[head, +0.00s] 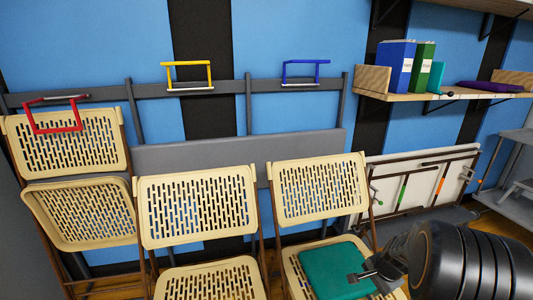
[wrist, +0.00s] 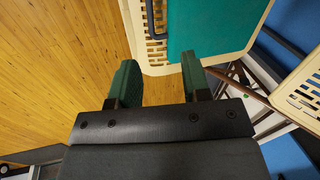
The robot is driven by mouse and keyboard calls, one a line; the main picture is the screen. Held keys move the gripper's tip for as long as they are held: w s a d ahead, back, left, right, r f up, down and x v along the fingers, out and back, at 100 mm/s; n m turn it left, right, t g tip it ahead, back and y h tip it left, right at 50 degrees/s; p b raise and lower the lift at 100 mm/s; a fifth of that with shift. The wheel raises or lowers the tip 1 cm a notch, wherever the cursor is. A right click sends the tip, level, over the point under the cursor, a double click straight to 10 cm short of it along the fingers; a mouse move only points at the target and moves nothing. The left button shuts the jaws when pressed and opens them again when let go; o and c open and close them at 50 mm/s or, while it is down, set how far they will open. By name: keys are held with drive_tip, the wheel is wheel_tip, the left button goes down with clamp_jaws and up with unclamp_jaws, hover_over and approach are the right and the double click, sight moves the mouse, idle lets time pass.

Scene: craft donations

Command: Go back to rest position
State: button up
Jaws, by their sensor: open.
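My gripper (head: 368,277) is at the lower right of the head view, in front of the right-hand chair. Its jaws are open with nothing between them; in the wrist view the two green-padded fingers (wrist: 158,82) stand apart. A teal square pad (head: 335,270) lies on the seat of the right-hand beige chair (head: 318,190). The pad also shows in the wrist view (wrist: 208,28), beyond the fingertips. From these frames I cannot tell whether a finger touches the pad or the seat.
Red, yellow (head: 188,75) and blue frames hang on a grey rail. A shelf (head: 440,95) with binders is at upper right. A folded table (head: 425,180) leans below it. Wooden floor (wrist: 50,80) is open.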

drive_tip(key=s+a+r+n+p, duration=0.3)
drive_tip(key=a+r+p, duration=0.3)
drive_tip(key=r, duration=0.6)
drive_tip(key=s+a+r+n+p, duration=0.4)
drive_tip(key=a+r+n+p, duration=0.2)
drive_tip(key=r, duration=0.5)
drive_tip(key=s+a+r+n+p, duration=0.4)
drive_tip(key=a+r+n+p, duration=0.1)
drive_tip(key=r, duration=0.7)
drive_tip(key=a+p, duration=0.1)
drive_tip(key=p, duration=0.1)
drive_tip(key=shift+s+a+r+t+p, duration=0.2)
drive_tip(key=shift+a+r+t+p, duration=0.1)
drive_tip(key=shift+p, duration=0.1)
